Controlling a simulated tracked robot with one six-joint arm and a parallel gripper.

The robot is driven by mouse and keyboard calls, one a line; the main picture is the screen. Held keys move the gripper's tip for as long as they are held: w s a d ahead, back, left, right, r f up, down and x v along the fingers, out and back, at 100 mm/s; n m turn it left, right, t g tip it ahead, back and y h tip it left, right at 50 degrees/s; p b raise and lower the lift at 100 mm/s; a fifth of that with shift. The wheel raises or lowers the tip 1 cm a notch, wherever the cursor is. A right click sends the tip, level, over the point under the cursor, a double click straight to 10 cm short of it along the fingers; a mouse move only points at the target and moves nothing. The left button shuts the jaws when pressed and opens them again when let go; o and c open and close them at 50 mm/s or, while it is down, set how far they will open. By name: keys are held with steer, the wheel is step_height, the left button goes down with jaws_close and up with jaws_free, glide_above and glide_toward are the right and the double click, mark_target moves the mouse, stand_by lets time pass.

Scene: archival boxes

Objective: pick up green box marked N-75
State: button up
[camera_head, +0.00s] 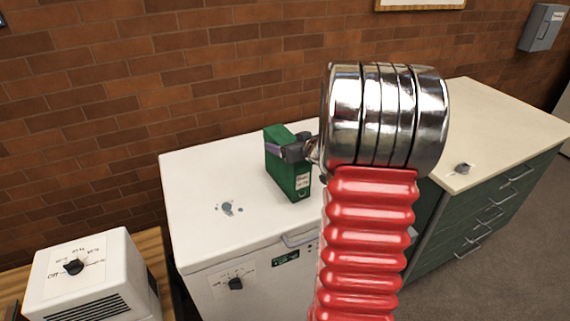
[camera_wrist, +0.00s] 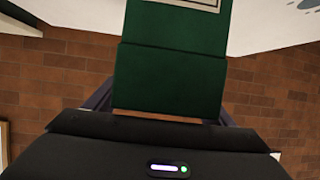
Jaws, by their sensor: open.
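A green box (camera_head: 287,172) stands upright on the white chest's top. It carries a pale label low on its narrow front side; the writing is too small to read. My gripper (camera_head: 288,149) is at the box's upper part, with a finger along its near side. In the wrist view the green box (camera_wrist: 170,75) fills the middle, between my open fingers, which show dark at its left and right edges. I cannot tell whether either finger touches it. My arm hides what lies just right of the box in the head view.
The white chest (camera_head: 195,195) has a grey stain on top, a front knob (camera_head: 236,284) and a handle. A white unit with a dial (camera_head: 80,280) stands at left. A green drawer cabinet with a cream top (camera_head: 490,135) is at right. A brick wall (camera_head: 200,70) stands behind.

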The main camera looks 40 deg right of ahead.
steer(key=shift+c, duration=0.3)
jaws_close()
stand_by(0.8)
